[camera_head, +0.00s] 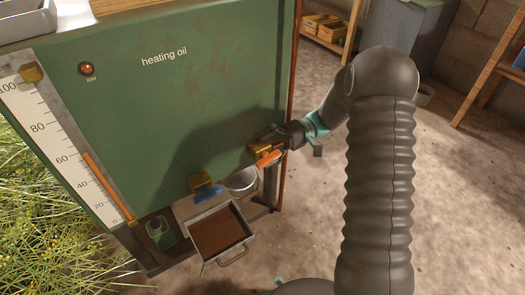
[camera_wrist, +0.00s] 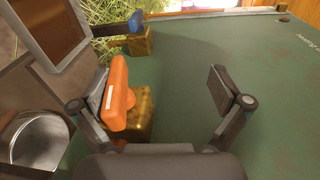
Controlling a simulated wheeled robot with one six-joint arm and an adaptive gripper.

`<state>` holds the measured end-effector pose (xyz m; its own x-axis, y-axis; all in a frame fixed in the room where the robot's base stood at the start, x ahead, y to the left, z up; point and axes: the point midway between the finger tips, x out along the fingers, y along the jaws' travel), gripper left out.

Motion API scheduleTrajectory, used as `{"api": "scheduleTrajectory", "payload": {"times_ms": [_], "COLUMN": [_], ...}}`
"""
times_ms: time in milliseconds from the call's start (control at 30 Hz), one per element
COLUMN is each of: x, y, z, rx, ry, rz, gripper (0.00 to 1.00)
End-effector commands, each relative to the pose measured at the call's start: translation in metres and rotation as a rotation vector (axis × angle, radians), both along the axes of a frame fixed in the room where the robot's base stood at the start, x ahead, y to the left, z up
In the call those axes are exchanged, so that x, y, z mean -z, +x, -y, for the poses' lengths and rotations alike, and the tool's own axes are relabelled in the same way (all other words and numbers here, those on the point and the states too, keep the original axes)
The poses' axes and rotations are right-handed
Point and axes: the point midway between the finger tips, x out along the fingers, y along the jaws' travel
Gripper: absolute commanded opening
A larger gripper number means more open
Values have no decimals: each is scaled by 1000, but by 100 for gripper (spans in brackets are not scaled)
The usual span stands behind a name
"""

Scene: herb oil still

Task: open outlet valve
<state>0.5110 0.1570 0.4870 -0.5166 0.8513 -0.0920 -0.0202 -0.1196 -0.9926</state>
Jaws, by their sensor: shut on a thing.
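A brass valve with an orange handle (camera_head: 269,158) sits low on the right of the green tank panel. In the wrist view the handle (camera_wrist: 115,95) covers part of its brass body (camera_wrist: 140,115). My gripper (camera_head: 284,143) is at this valve and shut on the orange handle. In the wrist view the handle lies against the left finger of my gripper (camera_wrist: 162,95), and the right finger shows apart from it. A second brass valve (camera_head: 200,180) has a blue handle (camera_head: 207,193) and is to the left. Which one is the outlet valve is not labelled.
A metal bucket (camera_head: 242,179) stands below the orange-handled valve. A tray of brown material (camera_head: 204,258) and a green container (camera_head: 160,233) are to its left. A level gauge (camera_head: 62,145) is on the panel's left. A lamp (camera_head: 87,69) is marked low. Open ground lies right.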

Motion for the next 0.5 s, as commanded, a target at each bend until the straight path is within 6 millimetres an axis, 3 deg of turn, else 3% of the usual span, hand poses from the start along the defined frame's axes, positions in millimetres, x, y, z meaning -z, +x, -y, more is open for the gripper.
{"api": "scheduleTrajectory", "payload": {"times_ms": [33, 400, 467, 500], "x": [-16, -19, -19, -19], "y": [3, 13, 14, 15], "z": [4, 19, 20, 20], "rx": [8, 5, 1, -2], "ry": [12, 11, 10, 10], "rz": [10, 8, 8, 7], "gripper": [72, 72, 65, 54]}}
